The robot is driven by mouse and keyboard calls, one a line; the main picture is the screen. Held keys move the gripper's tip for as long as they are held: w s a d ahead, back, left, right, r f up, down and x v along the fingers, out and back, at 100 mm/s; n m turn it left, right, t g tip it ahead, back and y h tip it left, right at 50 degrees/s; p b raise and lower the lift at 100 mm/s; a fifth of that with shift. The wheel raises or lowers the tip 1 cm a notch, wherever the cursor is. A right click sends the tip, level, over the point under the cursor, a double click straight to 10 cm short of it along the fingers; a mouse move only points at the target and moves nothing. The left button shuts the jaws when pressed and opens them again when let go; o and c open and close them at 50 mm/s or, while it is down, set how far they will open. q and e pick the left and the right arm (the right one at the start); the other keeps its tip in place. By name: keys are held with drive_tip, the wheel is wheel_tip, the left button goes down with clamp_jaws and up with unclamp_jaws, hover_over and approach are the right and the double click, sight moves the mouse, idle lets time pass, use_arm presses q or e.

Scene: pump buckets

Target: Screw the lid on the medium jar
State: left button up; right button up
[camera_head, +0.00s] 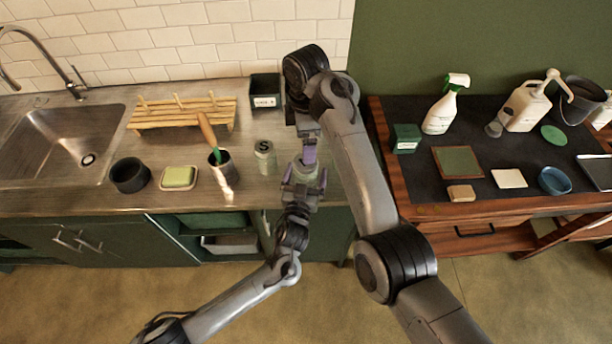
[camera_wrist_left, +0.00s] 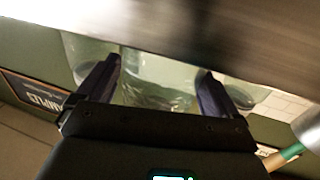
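A pale green glass jar (camera_wrist_left: 158,82), apparently the medium one, stands between the fingers of my left gripper (camera_wrist_left: 160,72) in the left wrist view. The fingers lie close against both sides and appear shut on it. In the head view my left gripper (camera_head: 304,181) reaches the counter from the front. My right gripper (camera_head: 309,156) points straight down just above the left one, over the jar. No lid can be made out there; the right fingertips are too small and covered to tell their opening. A small jar marked S (camera_head: 264,156) stands to the left.
A cup with a green-and-wood brush (camera_head: 222,166) stands left of the small jar. A soap dish (camera_head: 179,178), black bowl (camera_head: 130,175) and wooden rack (camera_head: 184,114) lie farther left. A dark green box (camera_head: 265,91) stands behind. The wrist view shows glass on both sides of the held jar.

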use_arm(q)
drive_tip(key=shift+o, duration=0.2)
drive_tip(key=shift+s, duration=0.1)
drive_tip(key=s+a, duration=0.2)
drive_tip(key=s, duration=0.8)
drive_tip(key=shift+s, duration=0.25)
